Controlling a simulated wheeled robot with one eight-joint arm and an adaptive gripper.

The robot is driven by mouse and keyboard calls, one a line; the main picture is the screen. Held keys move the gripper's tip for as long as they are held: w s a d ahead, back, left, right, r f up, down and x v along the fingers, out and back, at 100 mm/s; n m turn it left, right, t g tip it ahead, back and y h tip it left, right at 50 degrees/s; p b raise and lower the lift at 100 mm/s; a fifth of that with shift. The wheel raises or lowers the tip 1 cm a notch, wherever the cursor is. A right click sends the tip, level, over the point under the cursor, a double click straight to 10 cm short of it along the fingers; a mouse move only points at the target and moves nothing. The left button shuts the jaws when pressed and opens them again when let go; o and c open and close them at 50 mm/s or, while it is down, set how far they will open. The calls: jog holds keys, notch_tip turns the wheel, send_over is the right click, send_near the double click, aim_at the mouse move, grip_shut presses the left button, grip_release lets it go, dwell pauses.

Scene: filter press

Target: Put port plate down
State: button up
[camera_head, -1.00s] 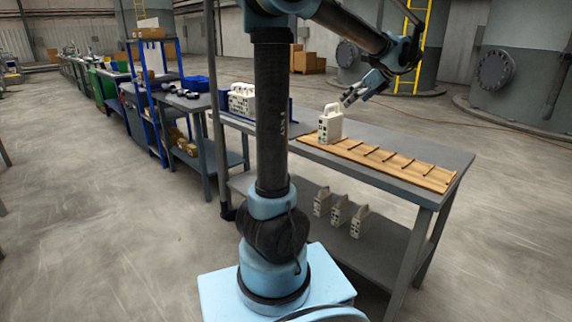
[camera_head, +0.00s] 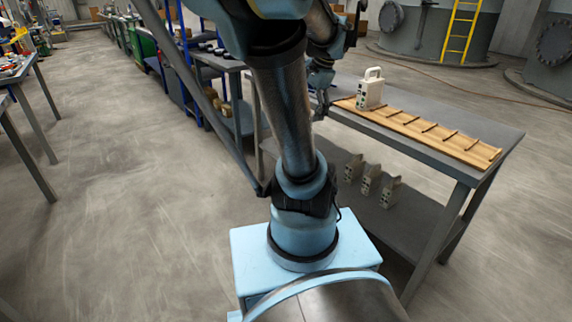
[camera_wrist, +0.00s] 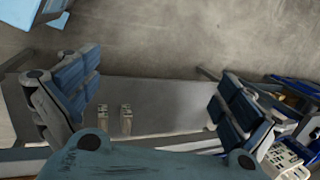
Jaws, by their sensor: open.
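A cream port plate (camera_head: 370,93) with a loop handle on top stands upright at the left end of the slotted wooden rack (camera_head: 432,133) on the grey table. Nothing holds it. My gripper (camera_wrist: 155,105) is open and empty in the wrist view, with its blue-padded fingers wide apart. In the head view my gripper (camera_head: 320,108) hangs by the table's left front edge, left of the plate and apart from it, partly hidden by my arm.
Several similar plates (camera_head: 370,180) stand on the table's lower shelf; two of them (camera_wrist: 126,118) show in the wrist view. More white plates (camera_wrist: 285,160) sit near a blue bin at its lower right. The rack's other slots are empty.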

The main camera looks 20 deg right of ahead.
jog(key=s+a+f+n+h, duration=0.2)
jog(key=s+a+f+n, duration=0.7)
jog(key=s+f+n, duration=0.3)
jog(key=shift+f+n+g+h, duration=0.4)
jog(key=shift+f+n, duration=0.15)
jog(key=shift+n, duration=0.25)
jog(key=shift+a, duration=0.1)
